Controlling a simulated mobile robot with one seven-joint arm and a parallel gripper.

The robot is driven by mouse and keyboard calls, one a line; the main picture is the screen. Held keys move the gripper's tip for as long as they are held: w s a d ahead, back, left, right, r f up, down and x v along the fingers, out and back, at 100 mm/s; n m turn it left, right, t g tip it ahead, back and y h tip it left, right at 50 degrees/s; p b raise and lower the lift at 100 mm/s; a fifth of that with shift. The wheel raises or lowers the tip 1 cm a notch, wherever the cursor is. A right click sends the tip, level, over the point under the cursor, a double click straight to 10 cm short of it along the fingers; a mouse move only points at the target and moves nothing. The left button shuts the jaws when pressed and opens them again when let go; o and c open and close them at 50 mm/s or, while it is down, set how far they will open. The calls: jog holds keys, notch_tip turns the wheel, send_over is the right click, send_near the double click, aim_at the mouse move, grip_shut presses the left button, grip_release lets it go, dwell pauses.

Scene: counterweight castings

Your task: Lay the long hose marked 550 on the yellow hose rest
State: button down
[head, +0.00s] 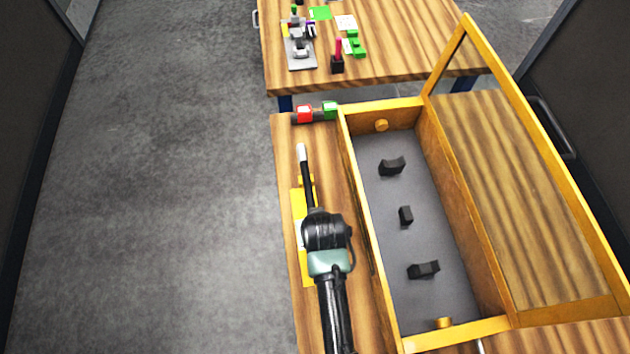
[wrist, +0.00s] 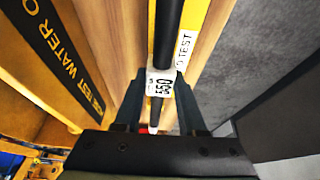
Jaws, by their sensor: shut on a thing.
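The long hose (head: 307,183) is a black rod with a white end. It shows in the head view pointing away from my arm, over the yellow hose rest (head: 296,202). In the wrist view the hose (wrist: 167,35) carries a white label reading 550. My gripper (wrist: 159,97) is shut on the hose at that label, one finger on each side. The yellow rest (wrist: 179,75) runs beside and under the hose there, with a white tag ending in "TEST". My arm hides the fingertips in the head view. I cannot tell whether the hose touches the rest.
A yellow-rimmed wooden box (head: 353,172) stands right of the rest, its framed lid open. Several black blocks (head: 391,166) sit on its grey floor. Red (head: 304,114) and green (head: 330,110) pieces lie beyond the hose. A farther table (head: 400,65) holds small items. Floor on the left is clear.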

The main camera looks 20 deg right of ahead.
jog(key=shift+f+b, duration=0.45)
jog(key=shift+f, duration=0.2)
jog(key=shift+c, duration=2)
grip_release()
notch_tip(320, 180, up, 7)
jog(key=p, duration=0.7)
